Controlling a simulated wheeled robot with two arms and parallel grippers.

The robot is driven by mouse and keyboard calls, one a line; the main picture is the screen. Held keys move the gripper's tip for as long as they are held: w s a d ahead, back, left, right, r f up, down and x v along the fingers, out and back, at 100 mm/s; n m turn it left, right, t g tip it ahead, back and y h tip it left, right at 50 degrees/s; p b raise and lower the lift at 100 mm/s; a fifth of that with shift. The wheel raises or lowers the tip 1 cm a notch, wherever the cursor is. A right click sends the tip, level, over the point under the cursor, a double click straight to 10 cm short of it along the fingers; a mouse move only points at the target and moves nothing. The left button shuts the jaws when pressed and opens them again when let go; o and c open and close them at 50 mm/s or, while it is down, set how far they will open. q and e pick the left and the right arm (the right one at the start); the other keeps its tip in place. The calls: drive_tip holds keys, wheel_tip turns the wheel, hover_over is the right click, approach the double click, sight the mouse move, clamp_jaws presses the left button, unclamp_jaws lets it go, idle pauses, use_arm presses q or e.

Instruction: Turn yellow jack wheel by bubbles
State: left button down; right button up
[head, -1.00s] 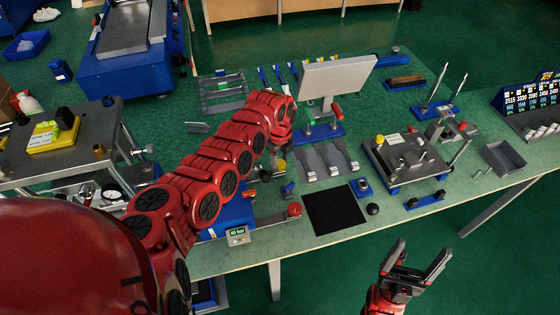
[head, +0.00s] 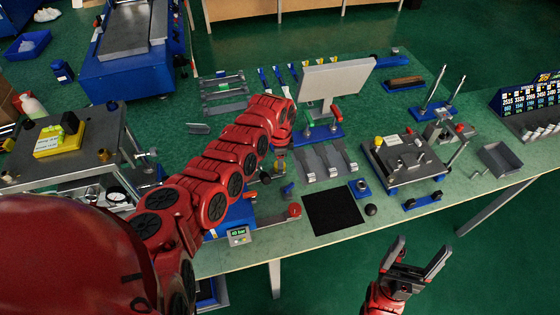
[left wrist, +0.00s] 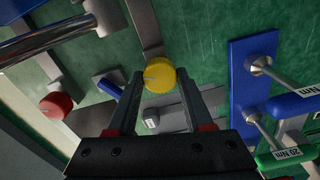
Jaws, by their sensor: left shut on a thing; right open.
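A round yellow wheel (left wrist: 160,75) with a pale mark on its face sits between the fingertips of my left gripper (left wrist: 158,76) in the left wrist view. My left gripper is shut on it. In the head view my left gripper (head: 277,165) is over the bench left of the grey mats, and only a little yellow shows there. A yellow block (head: 58,140) with green bubble windows lies on a grey plate (head: 92,140) at the left; the bubbles are too small to read. My right gripper (head: 415,268) is open and empty, in front of the bench.
A red knob (left wrist: 55,104) and a metal bar (left wrist: 50,42) lie left of the wheel in the wrist view. Blue and green torque tools (left wrist: 275,160) are at its right.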

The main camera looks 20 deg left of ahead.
use_arm(q)
drive_tip(key=n, duration=0.2)
drive_tip(key=shift+n, duration=0.4)
drive_tip(key=shift+w+d+f+n+b, duration=0.1)
drive_tip(key=shift+n+b, duration=0.2)
drive_tip(key=shift+n, duration=0.6)
drive_tip(key=n+b, duration=0.1)
drive_tip(key=n, duration=0.1)
drive_tip(key=shift+f+n+b, duration=0.1)
drive_tip(key=shift+n+b, duration=1.3)
drive_tip(key=shift+n, duration=0.3)
drive_tip(key=shift+r, duration=0.2)
drive_tip(key=shift+n, duration=0.3)
drive_tip(key=shift+r, duration=0.1)
drive_tip(key=shift+c, duration=1.5)
unclamp_jaws()
